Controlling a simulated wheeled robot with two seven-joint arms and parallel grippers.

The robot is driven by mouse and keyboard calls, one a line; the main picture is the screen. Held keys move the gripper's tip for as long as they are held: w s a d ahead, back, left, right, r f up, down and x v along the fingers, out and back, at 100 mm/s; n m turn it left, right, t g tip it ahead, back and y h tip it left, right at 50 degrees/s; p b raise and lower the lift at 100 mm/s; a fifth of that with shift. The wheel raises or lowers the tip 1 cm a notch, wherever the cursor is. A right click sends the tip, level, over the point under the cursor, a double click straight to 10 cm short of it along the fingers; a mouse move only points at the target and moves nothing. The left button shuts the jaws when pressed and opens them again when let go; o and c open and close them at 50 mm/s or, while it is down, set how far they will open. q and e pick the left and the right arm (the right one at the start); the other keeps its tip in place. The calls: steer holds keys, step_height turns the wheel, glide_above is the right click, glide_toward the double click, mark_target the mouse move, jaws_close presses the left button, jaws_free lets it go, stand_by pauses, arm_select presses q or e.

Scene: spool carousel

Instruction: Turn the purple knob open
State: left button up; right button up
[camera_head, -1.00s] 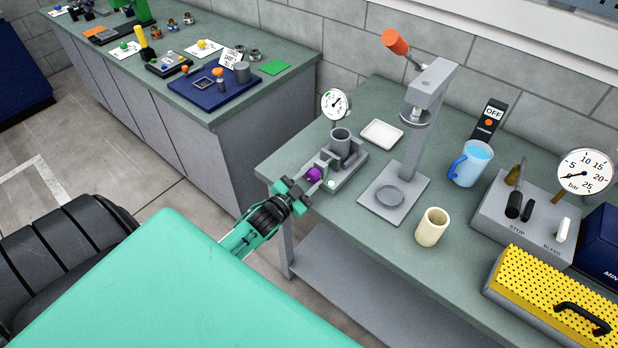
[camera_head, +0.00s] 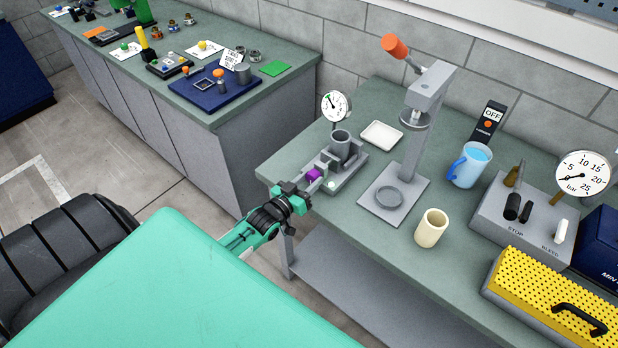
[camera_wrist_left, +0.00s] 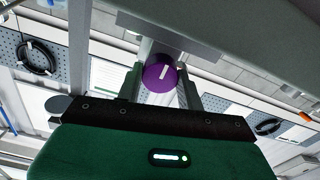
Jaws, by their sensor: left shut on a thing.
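The purple knob (camera_head: 314,174) sits at the near end of a small grey fixture (camera_head: 350,170) at the bench's left corner. In the left wrist view the round purple knob (camera_wrist_left: 158,77) shows face-on, with a white mark line on it close to upright, slightly tilted. My left gripper (camera_head: 309,181) reaches in from the left and is shut on the knob, one finger on each side of it. In the head view the gripper hides part of the knob. My right gripper is not in view.
A grey cup (camera_head: 340,146) and a small round gauge (camera_head: 336,106) stand at the fixture. A white tray (camera_head: 381,135) lies behind it.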

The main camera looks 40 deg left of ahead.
arm_select(q)
steer(key=shift+f, duration=0.15)
stand_by(0.3)
steer(key=o, duration=1)
steer(key=shift+s, duration=0.5)
steer(key=shift+s+a+b, duration=0.15)
steer(key=shift+s+b, duration=0.55)
steer(key=shift+s, duration=1.45)
steer(key=shift+s+a+b, duration=0.2)
steer(key=shift+s+b, duration=0.55)
steer(key=shift+s, duration=1.35)
steer(key=shift+s+a+b, duration=0.15)
steer(key=shift+s+b, duration=0.55)
steer(key=shift+s, duration=1.45)
